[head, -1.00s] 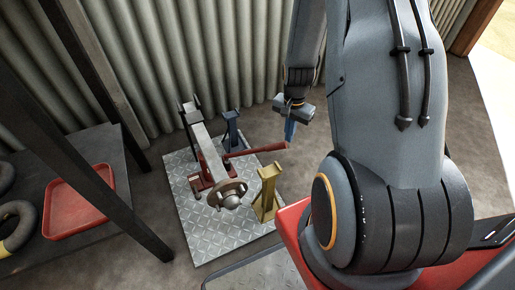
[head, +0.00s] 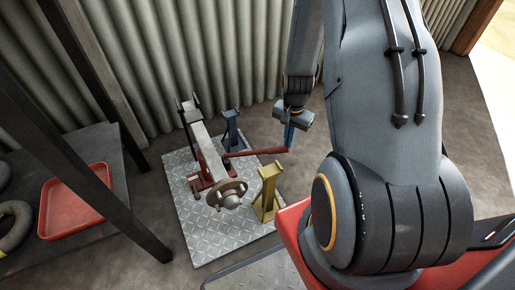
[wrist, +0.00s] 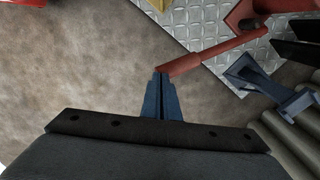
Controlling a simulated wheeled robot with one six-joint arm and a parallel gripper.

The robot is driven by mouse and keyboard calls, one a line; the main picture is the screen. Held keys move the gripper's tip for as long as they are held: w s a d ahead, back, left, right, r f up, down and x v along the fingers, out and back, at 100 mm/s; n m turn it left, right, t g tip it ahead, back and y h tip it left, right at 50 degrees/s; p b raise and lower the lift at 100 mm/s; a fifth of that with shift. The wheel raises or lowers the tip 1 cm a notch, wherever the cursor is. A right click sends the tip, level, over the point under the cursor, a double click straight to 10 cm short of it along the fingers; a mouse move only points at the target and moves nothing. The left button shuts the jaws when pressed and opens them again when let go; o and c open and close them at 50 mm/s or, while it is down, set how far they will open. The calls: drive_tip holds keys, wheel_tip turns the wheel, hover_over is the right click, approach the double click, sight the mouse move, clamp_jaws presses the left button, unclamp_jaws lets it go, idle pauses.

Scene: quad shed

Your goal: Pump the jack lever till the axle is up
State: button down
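The red jack lever (head: 258,152) reaches right from the red jack (head: 197,182) under the grey axle (head: 208,150), and lies close to level. In the wrist view the lever (wrist: 215,52) runs to my fingertips. My gripper (head: 289,147) is above the lever's free end, its blue fingers pointing down. In the wrist view the fingers (wrist: 160,78) look shut together, tips at the lever's end; I see no lever between them. The axle's round hub (head: 230,199) faces the front. A blue stand (head: 231,130) and a yellow stand (head: 267,190) are beside the axle.
The jack and stands are on a tread plate (head: 208,243). At left, a dark bench holds a red tray (head: 75,203) and black rings (head: 12,228), behind a dark post (head: 95,185). A corrugated wall (head: 200,60) is behind. Brown floor is clear around the plate's right side.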

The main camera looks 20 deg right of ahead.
drive_tip(key=shift+f+b, duration=0.9)
drive_tip(key=shift+f, duration=1.65)
drive_tip(key=shift+r, duration=0.1)
wheel_tip(320, 180, up, 9)
drive_tip(key=p, duration=0.7)
drive_tip(key=shift+p, duration=0.3)
drive_tip(key=shift+f, duration=0.25)
